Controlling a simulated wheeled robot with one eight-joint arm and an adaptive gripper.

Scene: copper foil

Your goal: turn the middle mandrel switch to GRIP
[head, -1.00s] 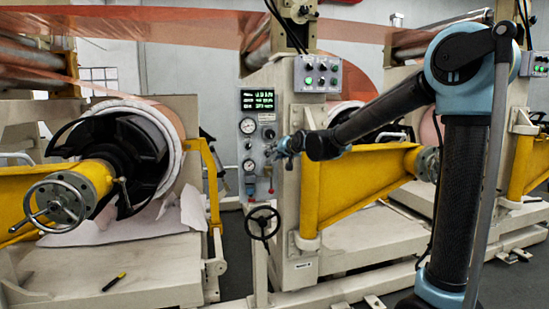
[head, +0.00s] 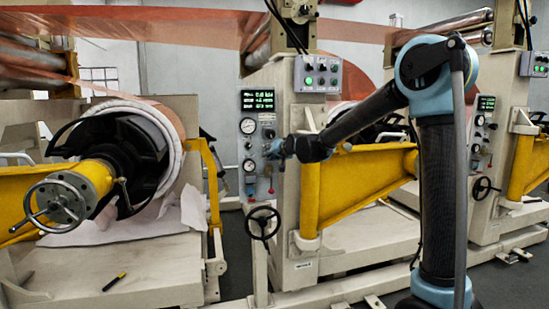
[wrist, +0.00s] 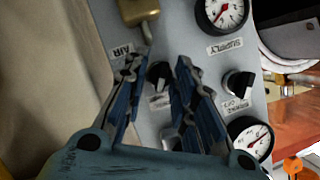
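The control panel (head: 250,178) stands on the cream machine post in the middle of the head view. In the wrist view a black rotary knob (wrist: 158,74) with a pale pointer line sits between my fingertips on the grey panel (wrist: 185,40). Its label is partly hidden and not readable. My gripper (wrist: 157,66) is open, with one blue-and-dark finger on each side of the knob; contact cannot be told. In the head view my gripper (head: 272,150) is at the panel's right side, small and partly hidden by my wrist.
Another black knob (wrist: 237,84), labelled BRAKE OFF, is at right between the SUPPLY gauge (wrist: 221,12) and a lower gauge (wrist: 250,138). A tan fitting (wrist: 139,12) is above the AIR label. A handwheel (head: 263,222) and yellow arm (head: 345,185) stand near my arm.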

